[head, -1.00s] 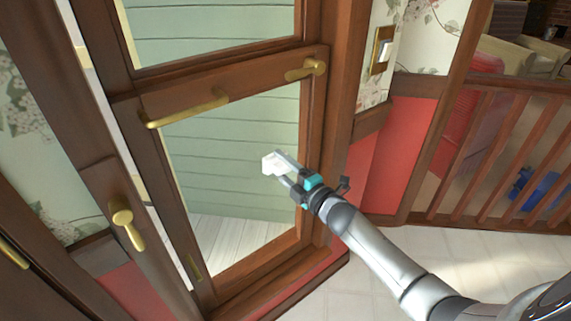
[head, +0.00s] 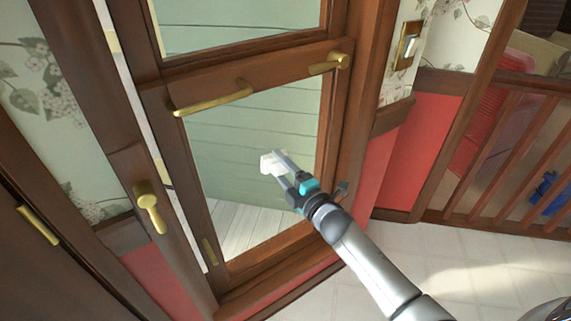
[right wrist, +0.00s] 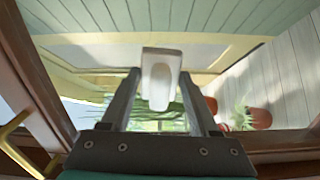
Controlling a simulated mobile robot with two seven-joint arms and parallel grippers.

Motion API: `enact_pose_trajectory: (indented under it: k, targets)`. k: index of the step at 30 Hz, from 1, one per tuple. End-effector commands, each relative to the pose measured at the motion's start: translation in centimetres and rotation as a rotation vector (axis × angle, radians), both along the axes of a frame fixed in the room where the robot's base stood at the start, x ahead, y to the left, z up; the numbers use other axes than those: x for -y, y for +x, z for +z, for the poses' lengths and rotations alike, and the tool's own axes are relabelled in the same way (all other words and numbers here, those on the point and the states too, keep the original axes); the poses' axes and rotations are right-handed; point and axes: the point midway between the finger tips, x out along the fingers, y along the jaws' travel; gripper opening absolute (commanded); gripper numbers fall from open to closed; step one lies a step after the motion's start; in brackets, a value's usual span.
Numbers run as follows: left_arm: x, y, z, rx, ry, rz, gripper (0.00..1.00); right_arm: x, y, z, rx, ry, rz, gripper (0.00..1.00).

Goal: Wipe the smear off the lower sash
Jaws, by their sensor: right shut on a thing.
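The lower sash (head: 270,256) is a brown wooden frame with a clear pane (head: 235,130), showing pale green boards behind it. My right gripper (head: 280,164) is shut on a small white block (head: 267,162), like an eraser or sponge, in front of the pane's middle right. In the right wrist view the white block (right wrist: 160,70) sits between the fingertips. I cannot tell whether it touches the glass. I cannot make out a smear on the pane. My left gripper is not in view.
Brass handles stand out from the sash's top rail, a long one (head: 213,99) and a short one (head: 330,63). Another brass handle (head: 150,206) is on the post at left. A wooden railing (head: 500,150) stands at right. The pale floor (head: 480,265) is clear.

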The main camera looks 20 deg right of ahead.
Motion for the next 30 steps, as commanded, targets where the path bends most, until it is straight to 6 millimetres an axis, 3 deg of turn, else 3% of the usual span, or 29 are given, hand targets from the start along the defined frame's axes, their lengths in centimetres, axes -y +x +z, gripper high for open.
enact_pose_trajectory:
  k: [7,30]
  targets:
    - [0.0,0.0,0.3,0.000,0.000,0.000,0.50,-2.3,-0.6,0.1,0.002,0.003,0.002,0.17]
    - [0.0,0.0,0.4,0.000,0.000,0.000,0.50,-6.2,-1.1,0.0,0.000,0.000,0.000,0.17]
